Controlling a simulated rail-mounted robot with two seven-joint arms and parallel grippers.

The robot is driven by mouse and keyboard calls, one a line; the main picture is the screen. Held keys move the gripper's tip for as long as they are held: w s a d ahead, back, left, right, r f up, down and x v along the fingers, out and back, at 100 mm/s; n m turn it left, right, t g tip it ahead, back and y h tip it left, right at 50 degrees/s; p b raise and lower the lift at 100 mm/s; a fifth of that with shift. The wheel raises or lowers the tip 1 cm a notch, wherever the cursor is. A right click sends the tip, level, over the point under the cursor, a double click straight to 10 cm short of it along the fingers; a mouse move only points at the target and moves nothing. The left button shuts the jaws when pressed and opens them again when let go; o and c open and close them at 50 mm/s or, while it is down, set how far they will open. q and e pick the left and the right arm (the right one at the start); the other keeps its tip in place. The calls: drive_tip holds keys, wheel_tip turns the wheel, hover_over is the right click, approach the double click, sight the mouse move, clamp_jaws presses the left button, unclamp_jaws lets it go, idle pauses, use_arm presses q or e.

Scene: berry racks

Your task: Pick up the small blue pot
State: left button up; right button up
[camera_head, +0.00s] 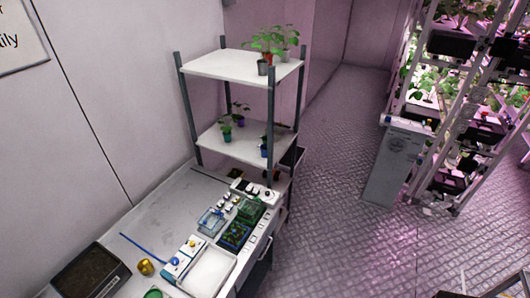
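A small blue pot (264,151) with a plant stands on the middle shelf (215,146) of the white rack, near its right front post, which partly hides it. A second small pot (239,121), bluish purple, stands farther back on the same shelf with a leafy plant. A green pot (226,137) with a plant is just in front of it. At this size I cannot tell the pots' exact shades. Neither of my grippers is in view.
The rack's top shelf (225,69) holds several potted plants. A workbench (160,215) below carries small boxes, a white tray (208,272), a dark soil tray (88,274) and a brass-coloured cup (146,267). Tall plant racks (455,120) stand right, with open floor (335,190) between.

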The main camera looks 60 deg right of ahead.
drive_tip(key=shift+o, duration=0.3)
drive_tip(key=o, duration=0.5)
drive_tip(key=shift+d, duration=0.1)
